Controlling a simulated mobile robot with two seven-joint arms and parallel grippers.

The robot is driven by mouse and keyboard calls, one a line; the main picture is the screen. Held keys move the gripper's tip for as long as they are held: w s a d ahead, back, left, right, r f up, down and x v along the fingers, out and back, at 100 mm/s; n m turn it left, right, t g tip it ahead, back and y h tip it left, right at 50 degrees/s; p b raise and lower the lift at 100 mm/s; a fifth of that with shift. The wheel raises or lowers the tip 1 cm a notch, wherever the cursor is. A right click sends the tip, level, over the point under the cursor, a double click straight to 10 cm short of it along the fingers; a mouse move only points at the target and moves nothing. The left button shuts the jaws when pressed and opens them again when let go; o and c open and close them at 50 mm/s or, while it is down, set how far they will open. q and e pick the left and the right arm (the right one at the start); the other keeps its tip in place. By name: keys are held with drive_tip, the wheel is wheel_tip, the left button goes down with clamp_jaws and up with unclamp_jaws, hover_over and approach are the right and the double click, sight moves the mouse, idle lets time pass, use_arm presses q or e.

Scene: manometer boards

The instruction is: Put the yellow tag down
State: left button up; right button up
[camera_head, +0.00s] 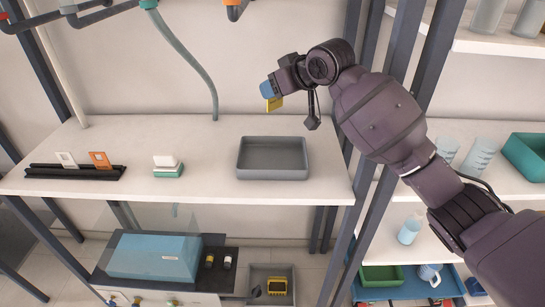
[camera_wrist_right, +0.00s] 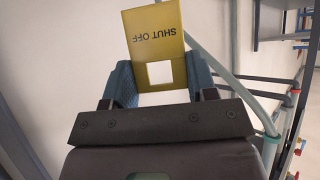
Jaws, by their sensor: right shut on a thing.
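The yellow tag (camera_head: 274,103) is in my right gripper (camera_head: 268,92), held in the air above the back edge of the white shelf. In the right wrist view the yellow tag (camera_wrist_right: 155,35) reads "SHUT OFF", upside down, and has a square hole. The blue fingers of my right gripper (camera_wrist_right: 160,85) are shut on its holed end. My left gripper is not in either view.
A grey tray (camera_head: 272,175) lies empty on the white shelf (camera_head: 215,140), below and near the held tag. A black rack (camera_head: 75,172) at the left holds a white tag (camera_head: 66,159) and an orange tag (camera_head: 100,160). A white and green block (camera_head: 167,166) stands between. Shelf around them is clear.

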drive_tip(key=shift+w+a+r, duration=0.15)
drive_tip(key=shift+w+a, duration=0.05)
drive_tip(key=shift+a, duration=0.15)
wheel_tip(320, 180, down, 19)
drive_tip(key=shift+f, duration=0.15)
idle(0.4)
drive_tip(key=shift+f, duration=0.15)
drive_tip(key=o, duration=1)
drive_tip(key=shift+c, duration=0.2)
drive_tip(key=shift+r, duration=0.2)
drive_tip(key=v, duration=1.2)
drive_tip(key=shift+d, duration=0.15)
